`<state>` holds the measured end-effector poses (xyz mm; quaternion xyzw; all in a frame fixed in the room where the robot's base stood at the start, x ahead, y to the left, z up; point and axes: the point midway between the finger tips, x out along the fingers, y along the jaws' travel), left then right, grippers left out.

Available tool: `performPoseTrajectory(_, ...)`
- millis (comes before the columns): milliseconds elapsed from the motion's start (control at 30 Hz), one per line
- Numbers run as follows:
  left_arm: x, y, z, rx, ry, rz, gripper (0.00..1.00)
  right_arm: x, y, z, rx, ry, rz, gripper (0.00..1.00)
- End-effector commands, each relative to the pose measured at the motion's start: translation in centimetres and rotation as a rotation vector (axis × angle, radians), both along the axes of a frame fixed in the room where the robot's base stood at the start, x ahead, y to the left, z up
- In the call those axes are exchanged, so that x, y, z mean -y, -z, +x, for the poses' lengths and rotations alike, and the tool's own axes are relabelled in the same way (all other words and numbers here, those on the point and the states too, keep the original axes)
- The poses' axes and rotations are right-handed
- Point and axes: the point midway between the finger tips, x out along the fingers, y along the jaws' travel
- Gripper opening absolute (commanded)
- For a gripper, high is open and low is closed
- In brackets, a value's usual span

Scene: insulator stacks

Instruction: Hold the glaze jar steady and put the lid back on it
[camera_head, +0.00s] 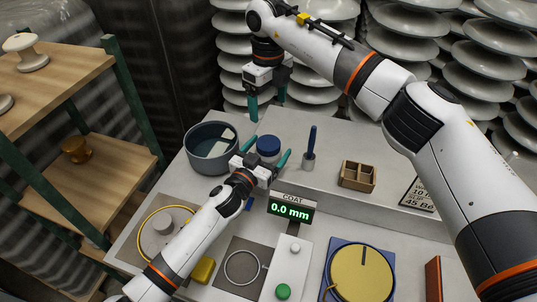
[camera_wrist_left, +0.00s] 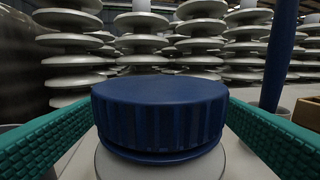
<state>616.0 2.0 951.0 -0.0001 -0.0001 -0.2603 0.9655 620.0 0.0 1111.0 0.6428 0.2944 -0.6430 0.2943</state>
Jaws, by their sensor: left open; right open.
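The glaze jar (camera_wrist_left: 160,164) is pale, and its blue ribbed lid (camera_wrist_left: 160,112) sits on top of it in the left wrist view. In the head view the blue lid (camera_head: 268,144) shows at the back of the bench, with little of the jar visible below it. My left gripper (camera_head: 267,153) is open, with its green fingers on either side of the jar; I cannot tell whether they touch it. My right gripper (camera_head: 267,102) is open and empty, pointing down above and behind the jar.
A dark grey pot (camera_head: 211,163) stands close left of the jar. A blue-handled brush in a holder (camera_head: 308,163) stands to the right, then a wooden divided box (camera_head: 357,176). The coat display (camera_head: 291,210) reads 0.0 mm. Insulator stacks (camera_head: 400,48) rise behind.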

Motion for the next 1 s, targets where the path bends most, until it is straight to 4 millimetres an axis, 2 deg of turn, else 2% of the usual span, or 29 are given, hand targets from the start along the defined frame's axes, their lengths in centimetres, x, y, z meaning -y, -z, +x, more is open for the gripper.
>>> performPoseTrajectory(167,-1.2,0.2,-1.9,-0.002,0.000,0.000,0.89,0.0,0.1,0.0,0.000,0.000,0.000,0.82)
performPoseTrajectory(400,-3.8,0.3,-6.5,-0.003,0.000,0.002,0.89,0.0,0.5,0.0,0.000,0.000,0.000,0.82)
performPoseTrajectory(600,-5.4,0.3,-9.2,-0.003,-0.001,0.002,0.89,0.0,0.9,0.0,0.000,0.000,0.000,0.82)
performPoseTrajectory(800,-6.0,0.1,-10.2,-0.001,0.000,0.000,0.89,0.0,1.0,0.0,0.000,0.000,0.000,0.82)
performPoseTrajectory(1000,-6.0,0.0,-10.2,-0.001,0.000,0.000,0.89,0.0,1.0,0.0,0.000,0.000,0.000,0.82)
